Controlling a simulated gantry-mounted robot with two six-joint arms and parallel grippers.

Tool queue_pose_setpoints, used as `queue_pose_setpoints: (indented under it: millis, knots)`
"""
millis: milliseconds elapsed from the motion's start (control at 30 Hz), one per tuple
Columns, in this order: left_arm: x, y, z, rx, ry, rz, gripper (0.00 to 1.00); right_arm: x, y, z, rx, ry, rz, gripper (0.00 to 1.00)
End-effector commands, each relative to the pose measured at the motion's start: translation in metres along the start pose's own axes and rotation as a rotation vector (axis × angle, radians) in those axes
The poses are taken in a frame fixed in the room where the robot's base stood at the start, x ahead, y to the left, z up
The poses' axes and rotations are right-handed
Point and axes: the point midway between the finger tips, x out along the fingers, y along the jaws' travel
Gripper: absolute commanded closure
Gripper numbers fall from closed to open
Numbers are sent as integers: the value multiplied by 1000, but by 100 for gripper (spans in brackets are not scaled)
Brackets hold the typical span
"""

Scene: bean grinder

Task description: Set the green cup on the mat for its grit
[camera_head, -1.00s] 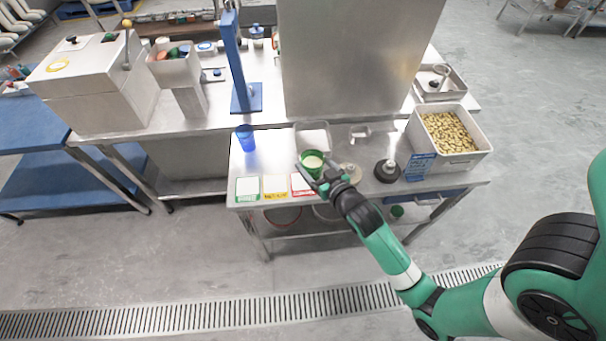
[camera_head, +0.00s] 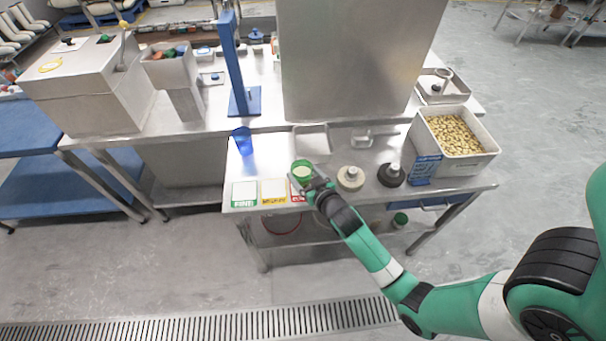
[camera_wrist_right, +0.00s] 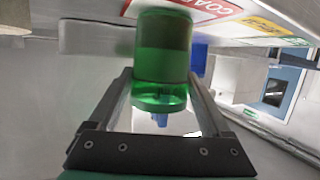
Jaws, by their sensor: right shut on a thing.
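The green cup (camera_head: 300,168) has pale contents and is upright in the head view, at the back edge of the red-bordered mat (camera_head: 296,197). My right gripper (camera_head: 313,184) is shut on the cup, one finger on each side of it. In the right wrist view the translucent green cup (camera_wrist_right: 163,60) stands between the fingers, close to the red mat lettered "COA..." (camera_wrist_right: 205,10). I cannot tell whether the cup touches the table. The yellow mat (camera_head: 273,191) and the green mat lettered "FINE" (camera_head: 244,194) lie to the left. My left gripper is out of view.
A blue cup (camera_head: 243,140) stands behind the mats. A shallow tray (camera_head: 311,139) lies behind the green cup. The table's front edge is close to the mats.

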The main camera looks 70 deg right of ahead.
Motion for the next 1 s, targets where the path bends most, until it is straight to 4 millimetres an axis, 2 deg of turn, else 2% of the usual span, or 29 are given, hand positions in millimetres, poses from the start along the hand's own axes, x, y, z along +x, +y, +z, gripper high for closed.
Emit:
queue_pose_setpoints:
  millis: [67,100,200,467,567,900,1000]
  knots:
    - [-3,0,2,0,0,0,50,1,0,4,0,0,0,72]
    - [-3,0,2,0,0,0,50,1,0,4,0,0,0,16]
    - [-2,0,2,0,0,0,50,1,0,3,0,0,0,0]
    - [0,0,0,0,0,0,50,0,0,0,0,0,0,0]
    - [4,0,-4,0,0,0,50,-10,0,-1,0,-2,0,0]
    - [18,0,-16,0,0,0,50,-89,-1,-1,-2,-3,-3,0]
    - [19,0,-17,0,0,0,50,-106,-1,0,-1,-3,-2,0]
